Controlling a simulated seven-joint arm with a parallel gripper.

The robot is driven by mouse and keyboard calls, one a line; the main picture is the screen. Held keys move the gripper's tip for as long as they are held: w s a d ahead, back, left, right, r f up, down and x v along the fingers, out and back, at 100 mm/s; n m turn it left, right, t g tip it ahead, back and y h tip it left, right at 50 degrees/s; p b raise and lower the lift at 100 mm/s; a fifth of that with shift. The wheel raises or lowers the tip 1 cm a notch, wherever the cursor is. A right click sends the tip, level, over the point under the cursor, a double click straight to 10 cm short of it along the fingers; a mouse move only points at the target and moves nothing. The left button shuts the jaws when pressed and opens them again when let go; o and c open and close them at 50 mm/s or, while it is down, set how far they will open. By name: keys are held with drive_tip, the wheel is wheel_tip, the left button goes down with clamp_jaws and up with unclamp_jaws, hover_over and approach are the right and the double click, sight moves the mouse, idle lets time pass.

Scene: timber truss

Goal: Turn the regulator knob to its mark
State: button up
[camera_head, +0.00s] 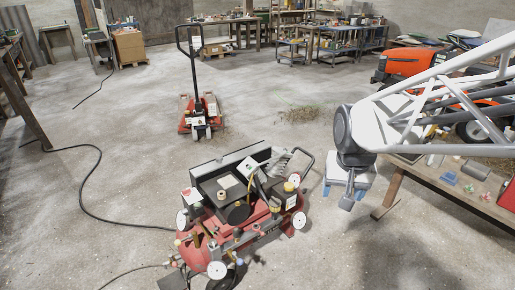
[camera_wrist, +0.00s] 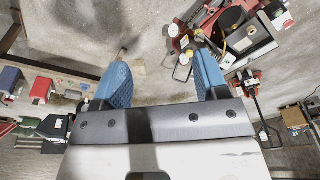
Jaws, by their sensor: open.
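A red air compressor (camera_head: 240,215) stands on the floor at the lower middle of the head view. It has a black motor, hoses, fittings and several white round discs. In the wrist view the compressor (camera_wrist: 233,30) is at the upper right, with small gauge-like dials on its near side. The regulator knob is too small to tell apart from the fittings. My gripper (camera_head: 348,203) hangs to the right of the compressor, apart from it. In the wrist view my gripper (camera_wrist: 162,78) has two blue fingers spread wide, with nothing between them.
A wooden workbench (camera_head: 450,185) with small items is at the right, close to my arm. A red pallet jack (camera_head: 200,115) stands behind the compressor. A black cable (camera_head: 85,195) lies on the floor at left. Open concrete floor surrounds the compressor.

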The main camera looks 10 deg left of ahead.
drive_tip(key=w+a+f, duration=0.7)
drive_tip(key=w+a, duration=0.2)
drive_tip(key=w, duration=0.3)
drive_tip(key=g, duration=0.2)
hover_over(212, 242)
drive_tip(key=f, duration=4.2)
drive_tip(key=shift+w+d+f, duration=0.15)
drive_tip(key=shift+d+f, duration=0.1)
drive_tip(key=shift+f, duration=0.1)
drive_tip(key=shift+a+f, duration=0.2)
drive_tip(key=shift+f, duration=0.1)
drive_tip(key=shift+f, duration=0.2)
drive_tip(key=shift+f, duration=3.7)
